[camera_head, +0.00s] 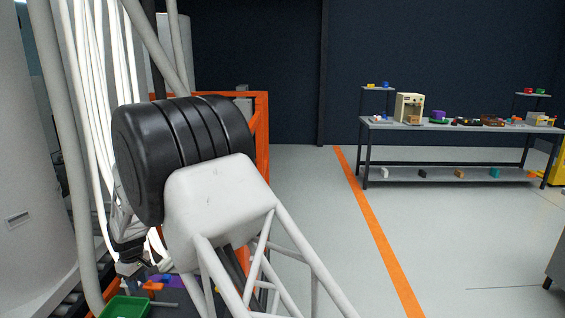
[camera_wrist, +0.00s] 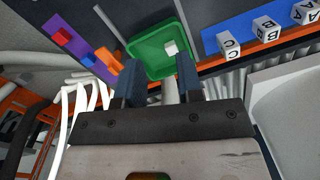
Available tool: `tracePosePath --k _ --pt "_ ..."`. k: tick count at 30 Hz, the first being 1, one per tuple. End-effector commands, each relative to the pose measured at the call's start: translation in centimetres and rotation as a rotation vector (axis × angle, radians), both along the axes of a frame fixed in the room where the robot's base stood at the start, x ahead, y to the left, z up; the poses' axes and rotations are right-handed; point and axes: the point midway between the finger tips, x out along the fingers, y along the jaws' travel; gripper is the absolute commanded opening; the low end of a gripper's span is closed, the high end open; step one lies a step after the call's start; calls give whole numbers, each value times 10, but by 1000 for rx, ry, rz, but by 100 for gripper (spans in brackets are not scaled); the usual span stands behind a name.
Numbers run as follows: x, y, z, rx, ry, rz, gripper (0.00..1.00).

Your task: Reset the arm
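My gripper (camera_wrist: 159,66) shows in the wrist view with its two dark blue fingers apart. A pale grey rod-like shape shows between them, with gaps at the fingers; nothing appears clamped. Beyond the fingertips is a green tray (camera_wrist: 147,54) with a small white cube (camera_wrist: 171,48) in it. In the head view the arm's black joint and white lattice link fill the left and middle. The green tray (camera_head: 124,307) shows at the lower left edge, partly cut off. The gripper is hard to make out there, low behind the arm.
A purple mat (camera_wrist: 88,62) with red and blue pieces and an orange piece (camera_wrist: 107,61) lie left of the tray. Lettered white cubes (camera_wrist: 267,29) stand on a blue strip (camera_wrist: 243,28) at right. An orange frame (camera_head: 262,130) stands close behind the arm. A workbench (camera_head: 440,126) stands far right.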

Motion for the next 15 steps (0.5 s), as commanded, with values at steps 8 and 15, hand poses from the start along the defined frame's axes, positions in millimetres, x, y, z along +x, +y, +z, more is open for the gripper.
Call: tracePosePath --k 8,15 --pt "-4 -77 63 -1 22 -138 34" --pt "-16 -142 109 -3 46 -257 34"
